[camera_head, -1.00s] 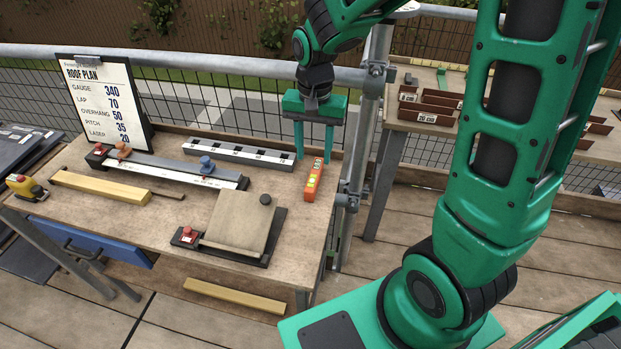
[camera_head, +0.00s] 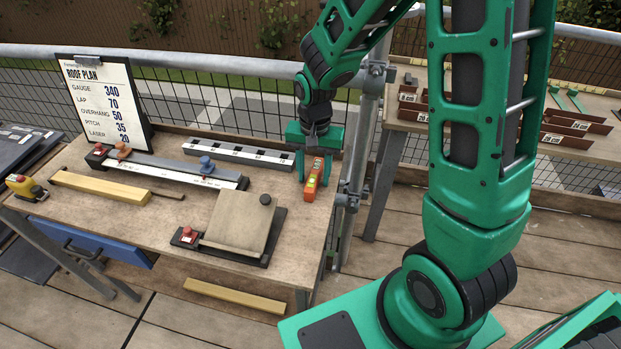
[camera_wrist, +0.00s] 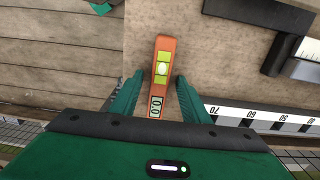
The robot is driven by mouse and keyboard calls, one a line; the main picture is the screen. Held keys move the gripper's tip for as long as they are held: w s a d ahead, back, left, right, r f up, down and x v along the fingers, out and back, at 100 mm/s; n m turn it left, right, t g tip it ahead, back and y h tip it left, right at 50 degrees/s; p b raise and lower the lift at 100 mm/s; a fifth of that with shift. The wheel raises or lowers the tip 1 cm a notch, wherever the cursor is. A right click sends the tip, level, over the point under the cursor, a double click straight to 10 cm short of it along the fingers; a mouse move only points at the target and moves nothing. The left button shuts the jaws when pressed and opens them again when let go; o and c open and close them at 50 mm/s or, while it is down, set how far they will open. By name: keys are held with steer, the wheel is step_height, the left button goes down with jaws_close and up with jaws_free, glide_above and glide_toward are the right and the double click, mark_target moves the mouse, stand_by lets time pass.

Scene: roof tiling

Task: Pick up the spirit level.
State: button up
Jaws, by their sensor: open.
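The spirit level (camera_head: 314,181) is a short orange bar with a yellow-green vial, lying on the right end of the wooden workbench. In the wrist view the spirit level (camera_wrist: 162,72) also shows a small display reading 0.0. My gripper (camera_head: 314,172) is lowered over the level's far end. In the wrist view my gripper (camera_wrist: 158,92) is open, with one green finger on each side of the level and narrow gaps between. The level rests on the bench and is not gripped.
A black-and-white marked bar (camera_head: 238,152) lies left of the level. A wooden board on a dark base (camera_head: 240,222) sits nearer the front. The roof plan sign (camera_head: 103,100) stands at the back left. A metal railing post (camera_head: 362,130) rises close to the right of the bench.

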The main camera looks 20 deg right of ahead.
mark_target(314, 173)
jaws_close()
steer(key=shift+r, duration=0.15)
steer(key=shift+r, duration=0.6)
step_height(314, 173, up, 3)
steer(key=shift+w+f, duration=0.1)
steer(key=s+a+r, duration=0.6)
steer(key=s+a, duration=0.1)
steer(key=a, duration=0.2)
steer(key=shift+s+r, duration=0.3)
steer(key=shift+r, duration=0.1)
